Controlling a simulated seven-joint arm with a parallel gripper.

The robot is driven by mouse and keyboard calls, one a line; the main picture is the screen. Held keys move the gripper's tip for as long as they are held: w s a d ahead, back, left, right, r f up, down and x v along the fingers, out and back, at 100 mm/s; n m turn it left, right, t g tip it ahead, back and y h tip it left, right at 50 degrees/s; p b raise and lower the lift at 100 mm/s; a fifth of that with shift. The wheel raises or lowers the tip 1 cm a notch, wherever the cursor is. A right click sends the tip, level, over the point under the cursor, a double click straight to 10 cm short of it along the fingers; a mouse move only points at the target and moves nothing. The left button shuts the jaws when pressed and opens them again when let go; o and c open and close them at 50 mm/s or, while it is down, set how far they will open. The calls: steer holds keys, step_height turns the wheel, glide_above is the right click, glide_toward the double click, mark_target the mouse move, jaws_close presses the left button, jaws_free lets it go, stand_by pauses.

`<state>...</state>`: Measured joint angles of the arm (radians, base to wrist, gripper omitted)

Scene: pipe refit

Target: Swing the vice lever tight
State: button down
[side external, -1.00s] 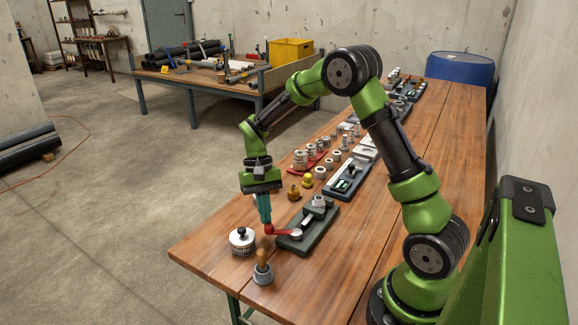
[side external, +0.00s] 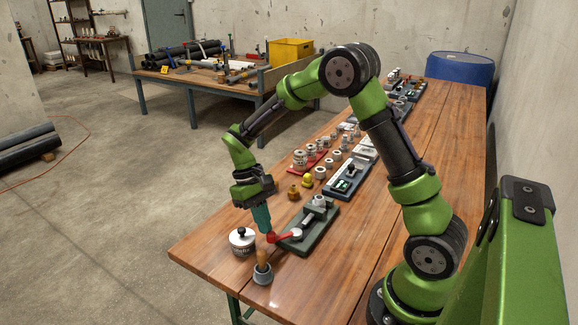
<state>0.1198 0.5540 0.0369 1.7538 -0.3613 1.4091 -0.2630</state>
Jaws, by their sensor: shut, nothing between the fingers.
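The vice (side external: 319,226) sits on a dark green base near the front left of the wooden bench. My gripper (side external: 267,230) has teal fingers, shut and tilted, with the tips at the knob. The tips look to be touching the knob or just beside it; I cannot tell which. A short grey fitting (side external: 319,201) stands at the vice's far end.
A white tin (side external: 242,240) with a black knob stands just left of the lever. A wooden-handled tool in a grey cup (side external: 262,271) stands just in front. The bench's front right is clear.

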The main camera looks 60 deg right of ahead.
steer(key=shift+s+a+n, duration=0.3)
steer(key=shift+s+n, duration=0.1)
steer(key=shift+n, duration=0.2)
stand_by(0.4)
steer(key=shift+w, duration=0.1)
stand_by(0.3)
steer(key=w, duration=0.1)
steer(key=w+d, duration=0.1)
steer(key=w, duration=0.2)
steer(key=shift+w+d+r, duration=0.1)
steer(key=shift+d+r, duration=0.1)
steer(key=shift+r, duration=0.15)
steer(key=v, duration=0.9)
steer(key=shift+r, duration=0.25)
steer(key=shift+d, duration=0.1)
